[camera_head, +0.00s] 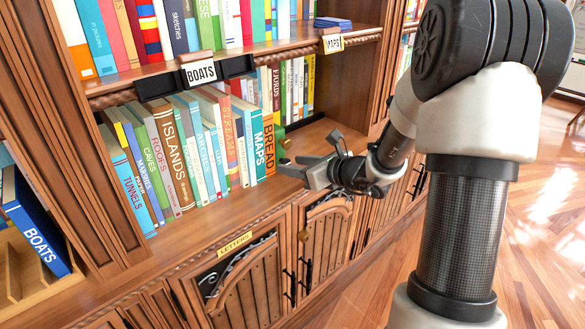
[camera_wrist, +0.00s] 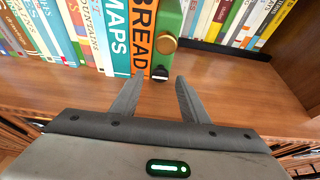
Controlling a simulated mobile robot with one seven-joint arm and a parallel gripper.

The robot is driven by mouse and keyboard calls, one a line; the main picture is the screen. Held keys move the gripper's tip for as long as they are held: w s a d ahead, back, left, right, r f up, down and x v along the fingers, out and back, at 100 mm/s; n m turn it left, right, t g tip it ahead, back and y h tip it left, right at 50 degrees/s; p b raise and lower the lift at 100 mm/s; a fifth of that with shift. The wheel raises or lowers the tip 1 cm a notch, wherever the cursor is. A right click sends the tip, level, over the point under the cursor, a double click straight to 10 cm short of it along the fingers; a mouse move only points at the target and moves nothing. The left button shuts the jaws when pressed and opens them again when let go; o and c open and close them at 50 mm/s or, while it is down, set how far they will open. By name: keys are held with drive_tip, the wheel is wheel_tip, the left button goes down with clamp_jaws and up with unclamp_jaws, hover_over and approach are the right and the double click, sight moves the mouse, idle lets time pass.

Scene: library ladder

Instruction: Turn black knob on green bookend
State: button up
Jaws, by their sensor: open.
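The green bookend (camera_wrist: 172,18) stands at the right end of the book row, against the orange BREAD book, in the wrist view. Its small black knob (camera_wrist: 160,73) is low on its face near the shelf board, and a larger brass knob (camera_wrist: 168,43) is above it. My gripper (camera_wrist: 159,82) is open and empty. In the wrist view the black knob appears between the fingertips, just beyond them; I cannot tell the exact gap. In the head view my gripper (camera_head: 284,166) reaches in from the right at the shelf's front, and the black knob cannot be made out.
The BREAD book (camera_head: 268,146) and MAPS book (camera_head: 258,145) stand left of the bookend. The shelf board (camera_wrist: 235,80) is bare to the right, before more books behind. Cabinet doors (camera_head: 325,240) with handles are below.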

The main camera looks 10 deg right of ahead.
drive_tip(key=shift+w+a+f, duration=0.25)
drive_tip(key=shift+w+a, duration=0.05)
drive_tip(key=shift+w, duration=0.2)
drive_tip(key=c, duration=1)
